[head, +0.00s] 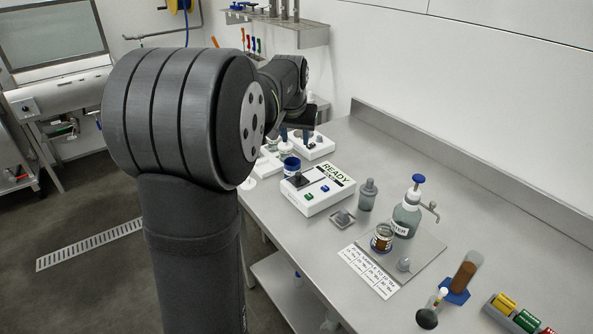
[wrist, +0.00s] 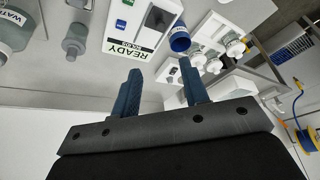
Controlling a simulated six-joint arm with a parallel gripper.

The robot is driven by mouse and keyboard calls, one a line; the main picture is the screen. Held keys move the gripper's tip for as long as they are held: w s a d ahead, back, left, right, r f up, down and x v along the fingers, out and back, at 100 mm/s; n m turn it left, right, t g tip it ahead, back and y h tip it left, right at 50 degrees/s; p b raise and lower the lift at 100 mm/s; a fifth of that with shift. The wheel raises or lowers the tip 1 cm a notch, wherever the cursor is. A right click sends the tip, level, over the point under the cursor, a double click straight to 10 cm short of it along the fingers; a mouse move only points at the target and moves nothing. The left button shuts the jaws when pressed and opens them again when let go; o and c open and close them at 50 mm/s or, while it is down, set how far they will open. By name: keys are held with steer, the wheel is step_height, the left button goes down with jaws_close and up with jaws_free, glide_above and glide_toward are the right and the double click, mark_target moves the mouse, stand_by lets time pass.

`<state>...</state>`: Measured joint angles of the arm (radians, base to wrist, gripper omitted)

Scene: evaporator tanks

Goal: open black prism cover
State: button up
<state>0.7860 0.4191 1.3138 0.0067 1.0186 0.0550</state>
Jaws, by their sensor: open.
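The black prism cover (head: 301,180) is a small dark piece on top of a white instrument (head: 318,190) with a READY display, a blue button and a green button. It appears to lie down on the instrument. In the wrist view the dark cover (wrist: 158,19) is beyond my fingertips. My gripper (wrist: 160,70) is open with nothing between its blue fingers. In the head view my gripper (head: 295,137) is above the bench, farther back than the instrument and apart from it. My arm hides part of the bench.
A blue-topped jar (head: 291,167) stands close behind the instrument; it also shows in the wrist view (wrist: 180,40). A grey bottle (head: 368,195) and a water pump bottle (head: 407,218) stand to the right. A small square dish (head: 342,218) lies in front.

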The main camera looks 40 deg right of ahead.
mark_target(298, 173)
steer(key=shift+n, duration=0.3)
steer(key=x, duration=1.8)
steer(key=shift+w, duration=0.1)
jaws_close()
